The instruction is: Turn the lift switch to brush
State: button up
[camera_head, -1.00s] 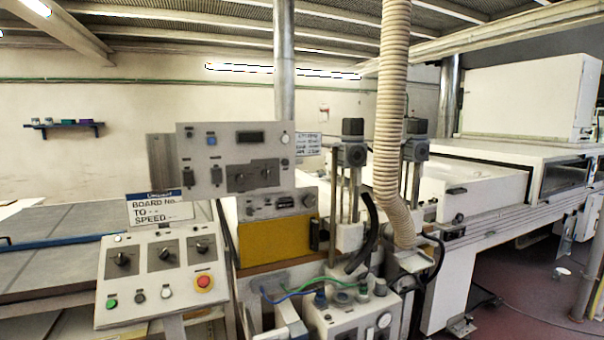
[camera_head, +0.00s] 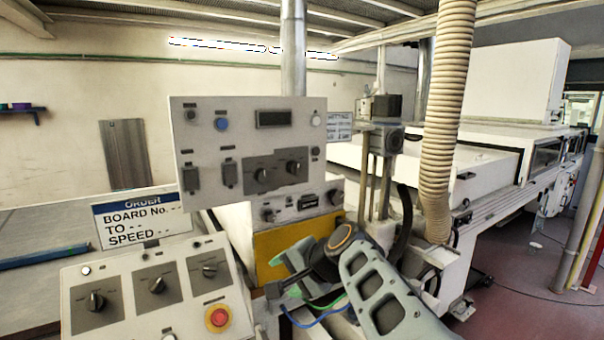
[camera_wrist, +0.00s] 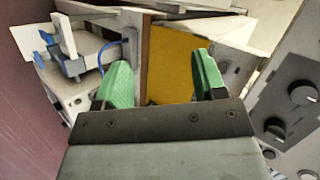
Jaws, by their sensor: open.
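The sloped console (camera_head: 130,325) at lower left carries rotary knobs: a left one (camera_head: 96,300), a middle one (camera_head: 157,285) and a right one (camera_head: 209,270). The upright grey panel (camera_head: 205,130) behind it carries two more black knobs (camera_head: 262,175) (camera_head: 293,167). Labels are too small to read, so I cannot tell which is the lift switch. My gripper (camera_head: 290,268) is before the yellow panel, right of the console, touching no knob. In the wrist view my gripper (camera_wrist: 163,82) has green fingers apart, with nothing between them. A panel with black knobs (camera_wrist: 303,93) shows at right there.
A red stop button (camera_head: 218,317) sits on the console. An order sign (camera_head: 140,222) stands above it. The yellow panel (camera_head: 285,240), a blue cable (camera_head: 300,320) and a ribbed hose (camera_head: 447,120) are close to my arm.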

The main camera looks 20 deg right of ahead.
jog(key=w+d+r+m+t, duration=0.4)
jog(key=d+r+m, duration=0.15)
jog(key=r, duration=0.25)
jog(key=m+t, duration=0.4)
jog(key=m, duration=0.1)
send_near(299, 169)
jog(key=shift+h, duration=0.4)
jog(key=p+x, duration=0.1)
jog(key=x, duration=0.3)
jog(key=p+x, duration=0.1)
jog(key=x, duration=0.4)
jog(key=shift+s+a+r, duration=0.1)
jog(key=shift+a, duration=0.1)
jog(key=shift+w+a, duration=0.15)
jog(key=shift+w, duration=0.55)
jog(key=shift+c, duration=0.3)
